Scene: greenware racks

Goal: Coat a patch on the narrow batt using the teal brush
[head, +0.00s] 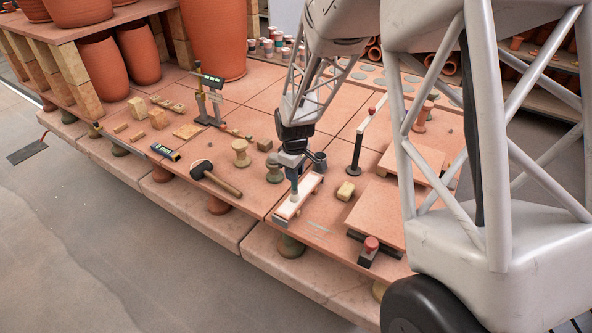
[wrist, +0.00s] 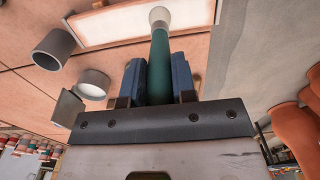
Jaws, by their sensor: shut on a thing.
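The narrow batt (head: 312,184) lies near the front edge of the shelf, with a pale whitish strip along its top. In the wrist view the narrow batt (wrist: 110,25) shows as a pale panel with a tan border. My gripper (head: 293,172) is over the batt, its blue fingers (wrist: 157,80) shut on the handle of the teal brush (wrist: 160,65). The brush's pale round head (wrist: 160,15) points at the batt and overlaps it in the wrist view. I cannot tell whether the bristles touch the surface.
A grey cup (head: 319,161) stands just behind the batt. A yellow sponge (head: 345,190) lies to its right, and a mallet (head: 215,178) to its left. A wide slab (head: 375,212) and a red-topped button box (head: 370,248) are further right. A dark-based post (head: 356,150) stands behind the sponge.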

